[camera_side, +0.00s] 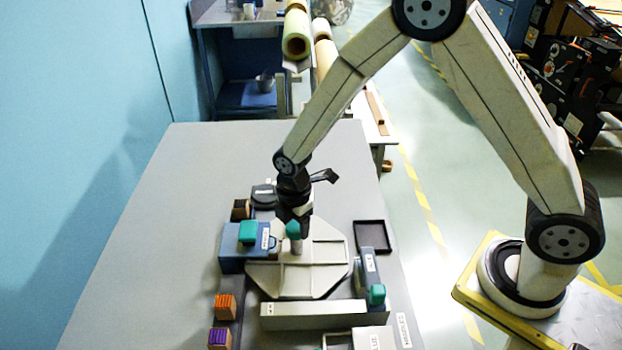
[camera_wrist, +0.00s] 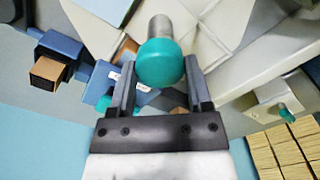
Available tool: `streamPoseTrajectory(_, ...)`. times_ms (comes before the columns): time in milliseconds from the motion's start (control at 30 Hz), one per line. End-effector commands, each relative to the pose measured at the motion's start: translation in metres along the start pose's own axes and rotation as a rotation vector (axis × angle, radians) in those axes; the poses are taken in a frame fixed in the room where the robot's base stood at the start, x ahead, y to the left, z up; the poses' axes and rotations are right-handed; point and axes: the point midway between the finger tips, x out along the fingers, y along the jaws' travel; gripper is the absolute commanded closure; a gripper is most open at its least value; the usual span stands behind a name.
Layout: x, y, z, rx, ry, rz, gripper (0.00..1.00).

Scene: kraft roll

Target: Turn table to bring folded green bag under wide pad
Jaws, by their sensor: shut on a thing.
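The turntable (camera_side: 330,278) is a pale, many-sided plate with raised dividers, in the middle of the side view. A post with a green knob (camera_side: 293,229) stands up from it. In the wrist view, the green knob (camera_wrist: 165,66) sits between my fingers. My gripper (camera_side: 293,214) points down over the plate and is shut on the knob. A blue block (camera_side: 233,256) with a green cap and a label stands at the plate's left edge. I cannot make out a folded green bag on the plate, nor tell which part is the wide pad.
A block with orange stripes (camera_side: 225,305) and one with purple stripes (camera_side: 219,338) stand at the left front. A shallow black tray (camera_side: 371,236) lies at the right. A labelled grey-blue piece (camera_side: 369,265) and a pale bar (camera_side: 312,316) border the plate. The grey table's left side (camera_side: 150,260) is clear.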

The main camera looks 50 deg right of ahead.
Motion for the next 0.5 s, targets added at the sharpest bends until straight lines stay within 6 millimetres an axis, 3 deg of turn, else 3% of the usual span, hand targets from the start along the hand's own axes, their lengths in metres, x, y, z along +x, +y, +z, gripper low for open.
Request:
streamPoseTrajectory(267,0.0000,-0.0002,0.0010,0.001,-0.001,-0.001,1.00)
streamPoseTrajectory(300,0.0000,-0.0002,0.0010,0.001,-0.001,-0.001,0.24)
streamPoseTrajectory(367,0.0000,-0.0001,0.0009,0.002,-0.001,-0.001,0.05)
streamPoseTrajectory(500,0.0000,-0.0001,0.0006,0.001,-0.001,-0.001,0.01)
